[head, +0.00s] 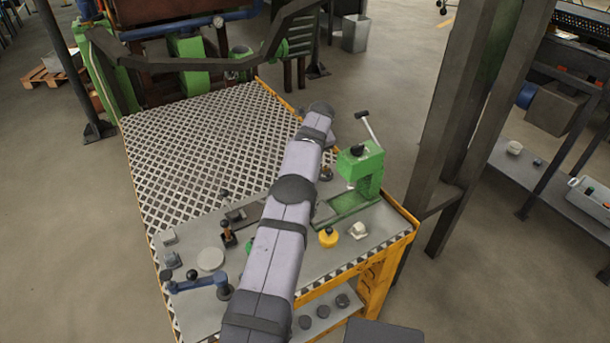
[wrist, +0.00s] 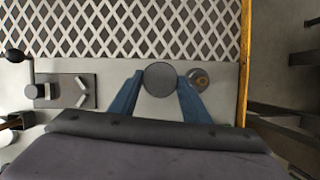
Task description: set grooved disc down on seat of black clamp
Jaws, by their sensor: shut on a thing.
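In the wrist view, my gripper (wrist: 160,88) has its two blue fingers closed on the sides of a round grey disc (wrist: 160,79). The disc's face is toward the camera; its groove cannot be made out. A dark clamp plate (wrist: 64,91) with V-shaped jaws, a round grey post and a black ball lever lies to the left, apart from the disc. It seems to be the black clamp, which also shows in the head view (head: 243,213) left of my arm.
A green press (head: 362,172) stands right of my arm. A blue clamp (head: 196,284), a pale disc (head: 210,259), a yellow knobbed piece (head: 328,237) and a white piece (head: 358,230) are on the bench. The lattice top (head: 200,140) behind is clear.

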